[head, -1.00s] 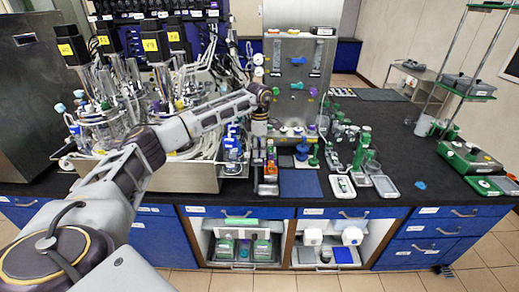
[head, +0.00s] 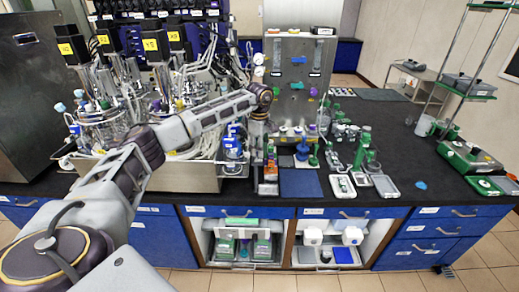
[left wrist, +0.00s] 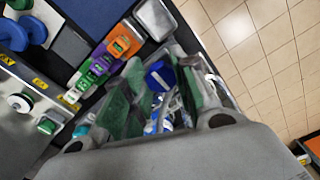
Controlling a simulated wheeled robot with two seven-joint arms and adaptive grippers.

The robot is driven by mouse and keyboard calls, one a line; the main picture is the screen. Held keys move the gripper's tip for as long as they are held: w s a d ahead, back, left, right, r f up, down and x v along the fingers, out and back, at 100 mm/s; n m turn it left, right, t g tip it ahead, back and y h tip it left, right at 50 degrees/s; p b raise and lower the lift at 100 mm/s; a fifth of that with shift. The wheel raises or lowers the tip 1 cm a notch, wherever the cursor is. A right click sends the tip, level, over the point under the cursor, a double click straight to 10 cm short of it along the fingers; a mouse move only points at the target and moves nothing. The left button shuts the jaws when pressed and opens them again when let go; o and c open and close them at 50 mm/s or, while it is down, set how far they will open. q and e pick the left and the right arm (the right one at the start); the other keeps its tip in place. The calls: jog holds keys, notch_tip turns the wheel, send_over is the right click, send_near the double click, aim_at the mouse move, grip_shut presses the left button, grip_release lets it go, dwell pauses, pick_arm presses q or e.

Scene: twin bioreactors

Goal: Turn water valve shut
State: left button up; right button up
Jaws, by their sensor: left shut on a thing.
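My left gripper (head: 257,158) points down over the black bench, between the blue-capped bottles and the row of small coloured vials. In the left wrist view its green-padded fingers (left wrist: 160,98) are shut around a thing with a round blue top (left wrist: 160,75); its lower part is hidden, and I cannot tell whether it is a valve. A steel panel (head: 283,50) behind carries a blue handle (head: 298,60), a green handle (head: 297,85) and a purple handle (head: 312,92). No label shows which is the water valve. My right gripper is not in view.
Blue-capped bottles (head: 233,148) stand close beside the gripper. A blue mat (head: 300,183) is clear; the bench's right part has free room.

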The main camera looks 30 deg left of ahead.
pick_arm(q)
jog(key=shift+w+r, duration=0.1)
jog(key=o, duration=1)
jog(key=shift+r, duration=5.95)
